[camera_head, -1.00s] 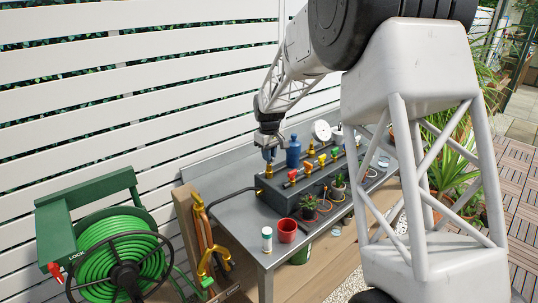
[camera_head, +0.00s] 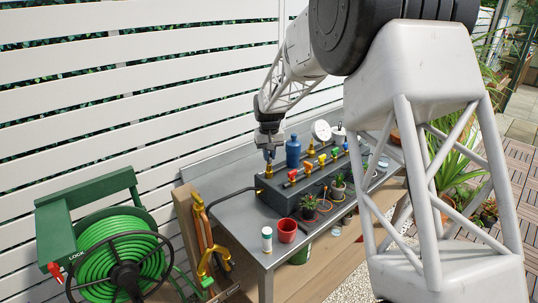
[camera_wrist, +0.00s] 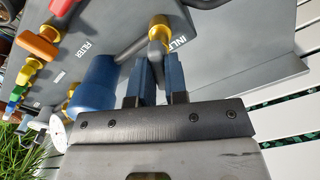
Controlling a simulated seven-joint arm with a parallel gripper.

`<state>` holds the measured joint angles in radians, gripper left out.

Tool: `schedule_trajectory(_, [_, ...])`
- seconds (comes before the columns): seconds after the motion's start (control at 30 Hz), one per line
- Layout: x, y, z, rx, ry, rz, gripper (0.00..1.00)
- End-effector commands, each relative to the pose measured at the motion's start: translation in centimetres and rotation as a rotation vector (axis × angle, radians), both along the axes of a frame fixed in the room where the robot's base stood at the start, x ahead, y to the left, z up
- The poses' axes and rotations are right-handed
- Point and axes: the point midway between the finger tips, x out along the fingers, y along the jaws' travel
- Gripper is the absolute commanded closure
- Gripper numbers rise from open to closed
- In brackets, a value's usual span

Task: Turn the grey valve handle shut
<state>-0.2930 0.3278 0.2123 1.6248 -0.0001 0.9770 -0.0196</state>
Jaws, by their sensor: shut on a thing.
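The inlet valve's brass fitting (camera_wrist: 160,30) stands on the dark manifold box (camera_head: 275,198) beside the printed INLET label. Its grey handle (camera_wrist: 128,50) reaches out from the brass toward the left in the wrist view. My gripper (camera_wrist: 160,62) has two blue fingers close together, one on each side of the handle by the fitting, shut on it. In the head view my gripper (camera_head: 269,157) points down over the left end of the box, and the handle is too small to make out there.
A blue bottle (camera_head: 293,151) stands close to my gripper, also in the wrist view (camera_wrist: 97,85). Red, yellow and green handles sit further along the box. A red pot (camera_head: 287,231), a white canister (camera_head: 267,239) and small plants stand in front.

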Motion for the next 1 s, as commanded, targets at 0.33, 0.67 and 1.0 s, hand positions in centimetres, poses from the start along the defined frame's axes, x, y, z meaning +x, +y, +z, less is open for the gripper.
schedule_trajectory(0.33, [-0.01,0.0,0.08,0.0,-0.001,-0.329,1.0])
schedule_trajectory(0.67, [0.0,0.0,0.01,0.0,0.0,-0.643,1.0])
schedule_trajectory(1.0, [0.02,0.01,0.08,0.001,-0.001,-0.937,1.0])
